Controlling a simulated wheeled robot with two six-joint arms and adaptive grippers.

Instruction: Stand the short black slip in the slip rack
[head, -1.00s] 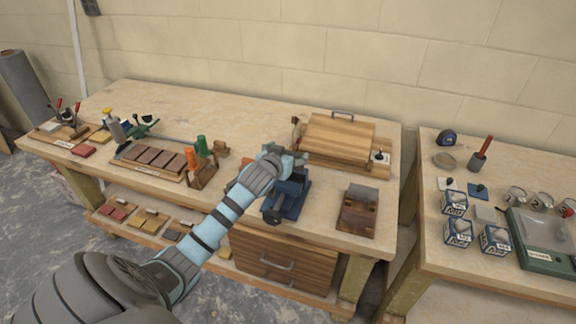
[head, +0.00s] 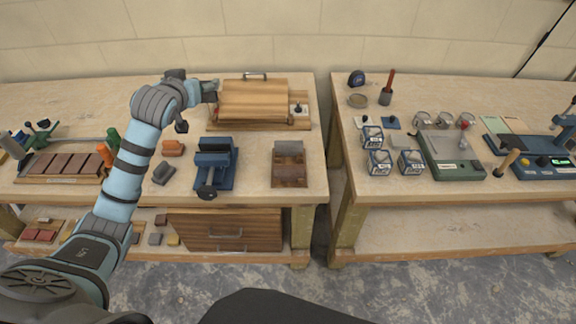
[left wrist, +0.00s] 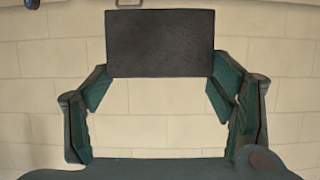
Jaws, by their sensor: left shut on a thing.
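My left gripper (head: 211,91) is at the left end of the wooden box on the left bench, above the bench. In the left wrist view its fingers (left wrist: 160,92) are closed on the short black slip (left wrist: 160,43), a flat dark rectangle held level across the fingertips, with only wall behind it. The slip cannot be made out clearly in the head view. A brown wooden holder (head: 289,180) with a grey upright piece stands at the bench's right front; it may be the slip rack, but I cannot tell. My right gripper is out of view.
A blue vise (head: 215,160) stands at the bench front, with an orange block (head: 173,148) and a grey block (head: 163,174) left of it. The wooden box (head: 253,98) is behind. Bare bench lies between the vise and the brown holder. A second bench (head: 400,205) stands right, past a gap.

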